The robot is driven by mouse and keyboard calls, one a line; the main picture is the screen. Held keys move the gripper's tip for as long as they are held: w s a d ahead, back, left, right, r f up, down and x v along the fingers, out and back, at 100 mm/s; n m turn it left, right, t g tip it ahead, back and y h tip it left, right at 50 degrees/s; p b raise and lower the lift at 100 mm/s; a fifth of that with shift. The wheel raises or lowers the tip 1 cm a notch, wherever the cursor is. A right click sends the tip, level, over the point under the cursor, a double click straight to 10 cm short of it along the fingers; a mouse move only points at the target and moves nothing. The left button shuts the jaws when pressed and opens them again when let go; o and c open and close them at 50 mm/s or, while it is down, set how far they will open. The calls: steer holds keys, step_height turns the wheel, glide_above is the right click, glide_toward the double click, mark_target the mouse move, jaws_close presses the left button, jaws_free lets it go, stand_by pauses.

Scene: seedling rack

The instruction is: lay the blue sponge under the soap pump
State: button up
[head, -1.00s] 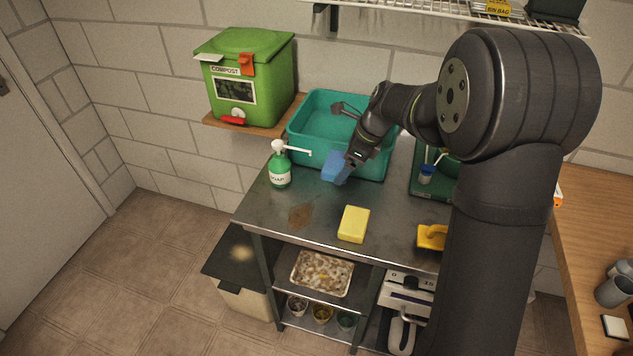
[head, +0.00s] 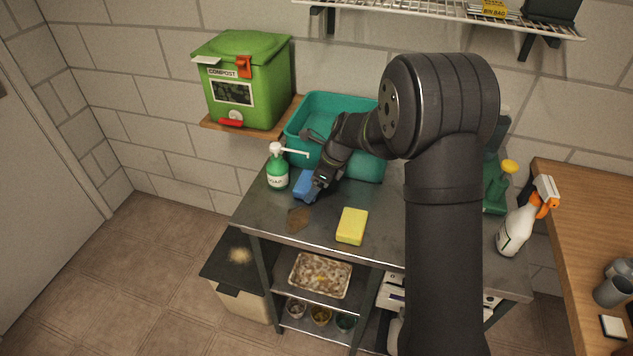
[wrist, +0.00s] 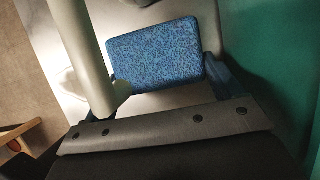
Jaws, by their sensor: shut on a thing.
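The blue sponge (head: 304,186) is between the fingers of my gripper (head: 313,190), just right of the green soap pump (head: 277,176). The pump stands upright at the back left of the steel table, its white spout (head: 296,152) pointing right. The sponge is low, below and near the spout tip; I cannot tell whether it touches the table. In the wrist view the sponge (wrist: 155,52) shows its speckled broad face. A pale tube, apparently the spout (wrist: 84,50), crosses close to the camera at left. The fingers are partly hidden.
A teal basin (head: 296,127) stands close behind my gripper. A yellow sponge (head: 352,226) and a brown stain (head: 299,219) are on the steel table (head: 270,222). A green compost bin (head: 270,95) stands on a shelf behind. A spray bottle (head: 515,230) is at right.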

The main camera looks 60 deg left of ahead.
steer(key=shift+f, duration=0.15)
steer(key=o, duration=0.9)
steer(key=shift+c, duration=0.2)
steer(key=v, duration=1.2)
